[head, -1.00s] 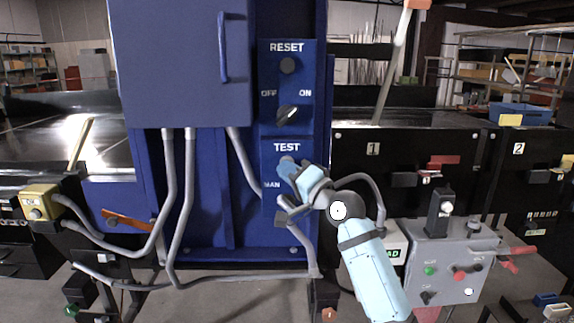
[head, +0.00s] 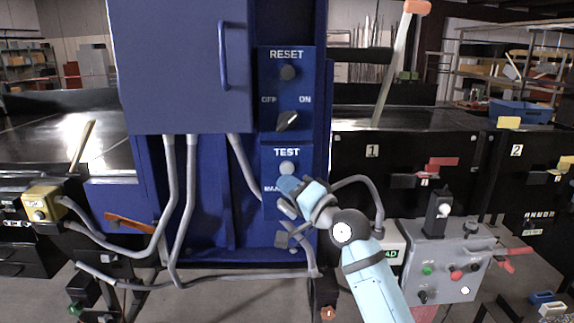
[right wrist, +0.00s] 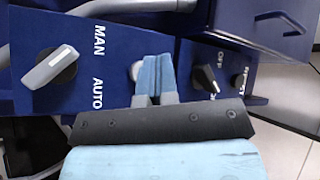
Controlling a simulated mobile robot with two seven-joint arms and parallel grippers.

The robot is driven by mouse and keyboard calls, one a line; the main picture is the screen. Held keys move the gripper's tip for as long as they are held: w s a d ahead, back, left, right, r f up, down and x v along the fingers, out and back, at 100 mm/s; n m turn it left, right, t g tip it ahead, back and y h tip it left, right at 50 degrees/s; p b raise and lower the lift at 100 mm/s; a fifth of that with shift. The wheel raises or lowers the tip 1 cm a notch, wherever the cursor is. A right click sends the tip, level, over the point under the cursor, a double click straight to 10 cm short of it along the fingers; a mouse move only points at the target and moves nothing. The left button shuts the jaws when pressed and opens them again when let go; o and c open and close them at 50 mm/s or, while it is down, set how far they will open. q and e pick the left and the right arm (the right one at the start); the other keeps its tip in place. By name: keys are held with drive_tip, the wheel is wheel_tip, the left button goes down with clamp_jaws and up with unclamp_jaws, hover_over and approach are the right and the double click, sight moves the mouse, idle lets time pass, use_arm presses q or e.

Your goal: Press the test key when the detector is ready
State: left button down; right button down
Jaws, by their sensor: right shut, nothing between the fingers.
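The blue TEST panel (head: 308,178) is on the blue cabinet. Its round pale grey test key (head: 287,168) shows just below the word TEST. My right gripper (head: 288,186) is shut and empty, its blue fingertips just below the key in the head view. In the right wrist view the shut fingers (right wrist: 152,75) partly hide a pale round knob, which looks like the key (right wrist: 135,70); whether they touch is unclear. My left gripper is not in view.
Above is the RESET button (head: 288,72) and the OFF/ON switch (head: 287,121). A MAN/AUTO selector (right wrist: 50,68) sits beside the fingers. A grey control box (head: 445,262) stands right of my arm. Grey conduits (head: 189,210) run down the cabinet's front.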

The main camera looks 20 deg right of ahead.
drive_tip(key=shift+s+a+p, duration=0.15)
drive_tip(key=shift+s+p, duration=0.05)
drive_tip(key=shift+s, duration=0.3)
drive_tip(key=shift+s+a+p, duration=0.15)
drive_tip(key=shift+s, duration=0.35)
drive_tip(key=shift+f, duration=0.1)
drive_tip(key=s+f+n+g+h, duration=0.1)
drive_tip(key=s+f+g+h, duration=0.2)
drive_tip(key=f, duration=1.3)
drive_tip(key=s+f+n+g+h+p, duration=0.2)
drive_tip(key=s+f+n, duration=0.6)
drive_tip(key=s+f, duration=1.8)
drive_tip(key=s+d+g+h, duration=0.1)
drive_tip(key=s+g, duration=0.1)
drive_tip(key=s, duration=0.1)
drive_tip(key=shift+s+f+p, duration=0.2)
drive_tip(key=shift+s+p, duration=0.05)
drive_tip(key=shift+p, duration=0.1)
